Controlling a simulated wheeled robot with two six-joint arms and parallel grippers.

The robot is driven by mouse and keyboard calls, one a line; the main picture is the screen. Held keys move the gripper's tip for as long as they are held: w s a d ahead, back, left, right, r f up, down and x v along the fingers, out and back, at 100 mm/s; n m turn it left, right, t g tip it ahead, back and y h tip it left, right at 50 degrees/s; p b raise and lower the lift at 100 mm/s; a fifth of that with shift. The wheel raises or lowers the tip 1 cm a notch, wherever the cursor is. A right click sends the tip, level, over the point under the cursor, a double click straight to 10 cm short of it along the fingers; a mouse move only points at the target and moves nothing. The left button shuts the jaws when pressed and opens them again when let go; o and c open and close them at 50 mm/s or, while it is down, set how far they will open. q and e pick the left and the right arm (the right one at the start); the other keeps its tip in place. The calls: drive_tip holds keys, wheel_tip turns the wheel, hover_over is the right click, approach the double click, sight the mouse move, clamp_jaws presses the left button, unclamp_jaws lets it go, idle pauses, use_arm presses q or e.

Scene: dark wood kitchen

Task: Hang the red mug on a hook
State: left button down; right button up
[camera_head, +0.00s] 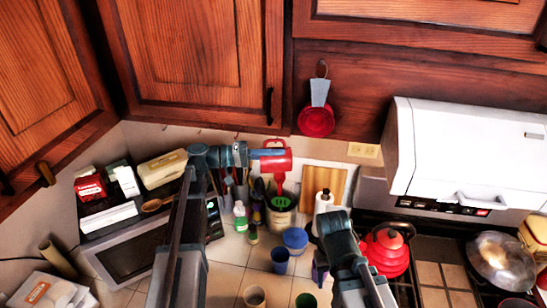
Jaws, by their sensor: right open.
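The red mug (280,164) is up in the air just below the bottom edge of the middle wall cabinet. My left gripper (268,153) reaches it from the left, with a finger across its upper part. The gripper appears shut on the mug. Small dark hooks (237,135) show faintly along the underside of the cabinet, just above the mug and gripper. The mug is apart from them as far as I can see. My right gripper (334,218) is low at the centre right, away from the mug, open and empty; its fingers are hard to make out.
Utensils in a pot (280,217), bottles and cups crowd the counter below the mug. A wooden board (325,182) leans behind. A red pan (316,122) hangs right of the cabinet. A red kettle (386,252) stands on the stove, below the white hood (460,150).

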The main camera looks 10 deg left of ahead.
use_arm(q)
drive_tip(key=shift+w, duration=0.85)
drive_tip(key=shift+w+f+b, duration=0.55)
drive_tip(key=shift+f+b, duration=0.05)
drive_tip(key=shift+f, duration=0.05)
drive_tip(key=c, duration=1)
unclamp_jaws()
drive_tip(key=shift+a, duration=0.1)
